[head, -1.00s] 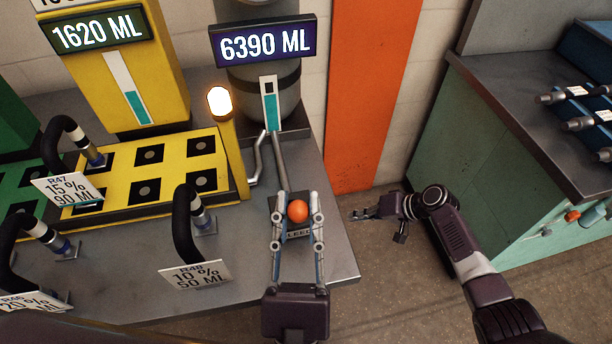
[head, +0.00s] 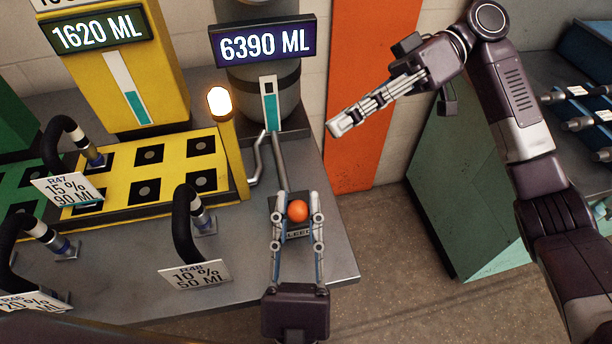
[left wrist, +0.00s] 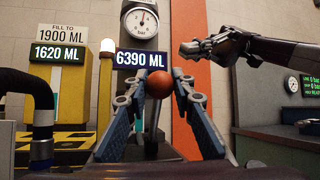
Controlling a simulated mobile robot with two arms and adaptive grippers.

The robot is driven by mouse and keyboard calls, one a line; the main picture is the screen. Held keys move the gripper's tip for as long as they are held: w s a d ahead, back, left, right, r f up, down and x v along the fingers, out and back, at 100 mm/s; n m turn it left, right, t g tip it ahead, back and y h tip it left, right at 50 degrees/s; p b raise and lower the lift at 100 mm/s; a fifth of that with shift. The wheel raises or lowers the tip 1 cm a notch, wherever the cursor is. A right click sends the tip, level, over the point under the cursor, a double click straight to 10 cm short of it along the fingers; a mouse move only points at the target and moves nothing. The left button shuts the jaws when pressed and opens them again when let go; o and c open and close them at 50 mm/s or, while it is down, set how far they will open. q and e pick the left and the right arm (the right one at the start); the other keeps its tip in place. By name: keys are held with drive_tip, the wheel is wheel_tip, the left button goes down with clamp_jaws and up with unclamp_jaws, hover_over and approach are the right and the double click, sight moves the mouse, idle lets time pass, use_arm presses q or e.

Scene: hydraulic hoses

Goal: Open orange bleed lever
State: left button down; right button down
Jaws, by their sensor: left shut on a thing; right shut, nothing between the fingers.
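The orange ball knob of the bleed lever (head: 297,211) stands on its dark base plate near the front right of the grey bench. A label partly reading "LEED" shows below it. My left gripper (head: 298,214) is shut on the knob, one finger on each side. In the left wrist view the orange knob (left wrist: 158,84) sits between the two fingertips. My right gripper (head: 338,127) is shut and empty, raised in front of the orange wall stripe, well clear of the lever. It also shows at the upper right of the left wrist view (left wrist: 186,48).
A grey tank display (head: 263,41) reads 6390 ML. A yellow tank display (head: 98,29) reads 1620 ML, with "FILL TO 1900 ML" (left wrist: 63,32) above. Black hoses with tags, including R48 (head: 195,274), stand left. A lit lamp post (head: 219,102) is behind. A green cabinet (head: 470,200) stands right.

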drive_tip(key=s+a+f, duration=0.5)
drive_tip(key=s, duration=0.2)
drive_tip(key=shift+f, duration=0.25)
